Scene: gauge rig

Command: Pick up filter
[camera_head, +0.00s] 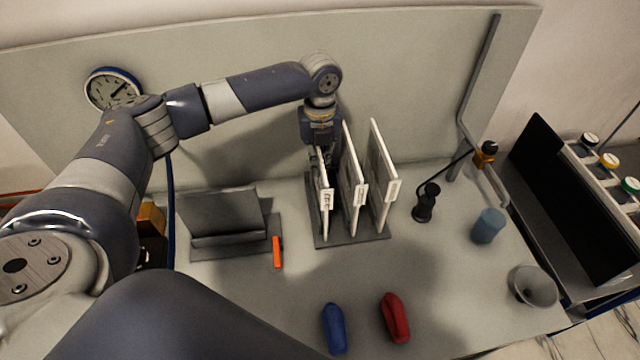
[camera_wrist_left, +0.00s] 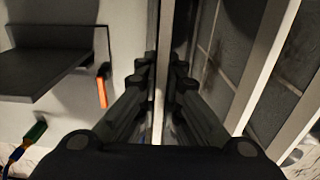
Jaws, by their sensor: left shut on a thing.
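Several thin white-framed filters stand upright side by side in a dark rack (camera_head: 350,240) on the table. The leftmost filter (camera_head: 325,210) is under my left gripper (camera_head: 316,155), which points down at it. In the left wrist view, my left gripper (camera_wrist_left: 163,90) is shut on the edge of this filter (camera_wrist_left: 159,112), with a finger on each side. The middle filter (camera_head: 352,180) and the right filter (camera_head: 381,175) stand to its right. My right gripper is not in view.
A grey stand (camera_head: 225,220) and an orange item (camera_head: 277,252) are left of the rack. A black device (camera_head: 426,203), blue cup (camera_head: 487,226) and funnel (camera_head: 533,286) are to the right. Blue (camera_head: 334,328) and red (camera_head: 395,318) objects lie in front. A gauge (camera_head: 114,90) is on the back panel.

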